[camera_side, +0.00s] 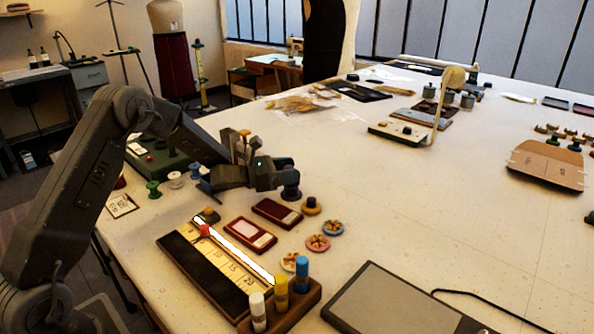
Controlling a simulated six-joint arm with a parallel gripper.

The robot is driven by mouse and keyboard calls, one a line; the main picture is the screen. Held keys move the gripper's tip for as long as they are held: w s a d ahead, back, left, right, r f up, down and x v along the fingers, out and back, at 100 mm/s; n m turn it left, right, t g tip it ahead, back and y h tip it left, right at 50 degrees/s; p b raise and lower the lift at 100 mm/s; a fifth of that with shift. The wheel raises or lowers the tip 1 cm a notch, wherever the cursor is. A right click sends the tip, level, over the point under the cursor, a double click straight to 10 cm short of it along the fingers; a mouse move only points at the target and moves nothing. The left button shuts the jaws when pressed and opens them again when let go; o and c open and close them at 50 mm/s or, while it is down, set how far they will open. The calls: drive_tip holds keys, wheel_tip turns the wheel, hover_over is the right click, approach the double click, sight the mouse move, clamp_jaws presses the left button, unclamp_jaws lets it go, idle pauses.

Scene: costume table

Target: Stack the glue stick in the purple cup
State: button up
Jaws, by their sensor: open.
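A small dark purple piece (291,191), which looks like the purple cup, stands on the table right at the tip of my gripper. My gripper (276,176) is open, low over the table. Its fingers overlap the cup's upper part in this view, and I cannot tell whether they touch it or whether anything is between them. Three upright sticks that look like glue sticks stand in a wooden holder at the bottom: a white one (258,312), a yellow one (281,292) and a blue one (302,274). I cannot tell which one is meant.
A dark board with numbered cells (232,270) lies left of the holder (291,316). A grey tablet (392,306) lies at the front right. The table's centre is clear.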

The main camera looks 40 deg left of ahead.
drive_tip(key=v, duration=0.9)
drive_tip(key=shift+s+a, duration=0.1)
drive_tip(key=shift+s, duration=0.15)
drive_tip(key=shift+w+r+n+y, duration=0.1)
drive_tip(key=shift+r+n+y, duration=0.2)
drive_tip(key=shift+r, duration=0.05)
drive_tip(key=s+d+r+n+g+y, duration=0.15)
drive_tip(key=r+n+y, duration=0.4)
drive_tip(key=n, duration=0.55)
drive_tip(key=s+d+r+n+y, duration=0.25)
drive_tip(key=r+n+y, duration=0.35)
drive_tip(key=n, duration=0.5)
drive_tip(key=s+d+n+g+h, duration=0.1)
drive_tip(key=s+d+n+g, duration=0.3)
drive_tip(key=s+n, duration=0.6)
drive_tip(key=s+d+n+g+h, duration=0.1)
drive_tip(key=s+d+n+g, duration=0.3)
drive_tip(key=s+n, duration=0.6)
drive_tip(key=s+d, duration=0.1)
drive_tip(key=s, duration=0.4)
drive_tip(key=shift+s+d, duration=0.25)
drive_tip(key=shift+d, duration=0.15)
